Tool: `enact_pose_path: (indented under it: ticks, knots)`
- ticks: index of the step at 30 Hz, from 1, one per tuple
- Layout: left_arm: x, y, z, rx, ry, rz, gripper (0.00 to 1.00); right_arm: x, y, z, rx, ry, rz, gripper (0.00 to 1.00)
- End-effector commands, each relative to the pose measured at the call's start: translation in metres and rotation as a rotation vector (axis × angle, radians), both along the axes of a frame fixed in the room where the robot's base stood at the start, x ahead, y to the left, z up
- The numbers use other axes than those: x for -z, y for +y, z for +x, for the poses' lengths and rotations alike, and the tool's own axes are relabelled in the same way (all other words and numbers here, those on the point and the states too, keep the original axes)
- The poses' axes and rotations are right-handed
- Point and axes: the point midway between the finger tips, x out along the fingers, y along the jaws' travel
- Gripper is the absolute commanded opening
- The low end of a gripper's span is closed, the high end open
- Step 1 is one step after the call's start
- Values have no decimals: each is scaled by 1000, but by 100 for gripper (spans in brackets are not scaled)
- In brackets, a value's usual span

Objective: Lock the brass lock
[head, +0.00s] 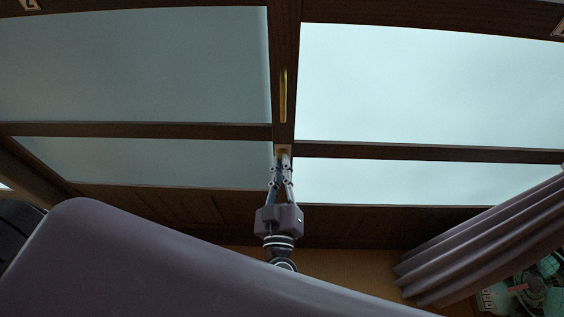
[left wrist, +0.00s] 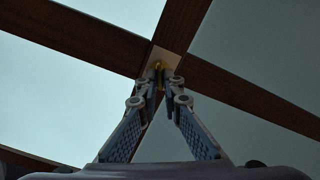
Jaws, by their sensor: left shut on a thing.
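The brass lock (left wrist: 158,68) is a small yellow piece on a light plate where the dark wooden bars of the window cross. My left gripper (left wrist: 164,80) is shut on it, with one fingertip on each side. In the head view my left gripper (head: 283,156) reaches up to the same crossing, and the fingertips mostly hide the lock there. Whether the lock is turned cannot be made out. My right gripper is not in view.
A long brass handle (head: 283,96) is set in the upright bar above the lock. Pale glass panes (head: 430,85) lie on both sides. A gathered curtain (head: 490,240) hangs at the lower right, with a greenish object (head: 530,292) beside it.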

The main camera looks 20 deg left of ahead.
Motion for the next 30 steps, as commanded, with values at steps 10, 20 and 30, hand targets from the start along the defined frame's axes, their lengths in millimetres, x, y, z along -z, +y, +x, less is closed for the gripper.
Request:
enact_pose_path:
  ticks: [10, 20, 30]
  knots:
    - [1, 1, -1, -1, -89, -316, 0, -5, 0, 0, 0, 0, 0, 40]
    - [3, 2, -1, -2, -178, -617, 0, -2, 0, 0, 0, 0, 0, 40]
    - [4, 2, -1, -2, -257, -892, 0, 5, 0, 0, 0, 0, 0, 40]
